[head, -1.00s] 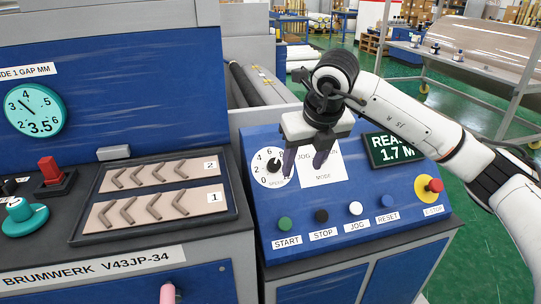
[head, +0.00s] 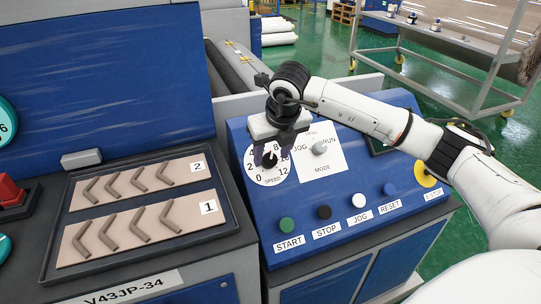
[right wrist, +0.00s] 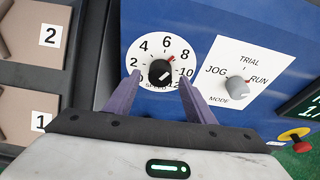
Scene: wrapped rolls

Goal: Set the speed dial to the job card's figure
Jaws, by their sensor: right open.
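The speed dial is a white round scale (head: 255,178) with a black knob (right wrist: 160,73) on the sloping blue panel. In the right wrist view the knob's red mark lies between 6 and 8, nearer 8. My right gripper (head: 271,160) is over the dial. In the right wrist view its open fingers (right wrist: 161,78) lie on either side of the knob; I cannot tell whether they touch it. I can pick out no job card in these frames. My left gripper is not in view.
The grey mode knob (right wrist: 236,87) is right of the dial. Green START (head: 287,225), black STOP (head: 324,212), white JOG (head: 359,199) and blue RESET (head: 389,188) buttons line the panel below. A dark tray (head: 235,228) with bent parts lies left.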

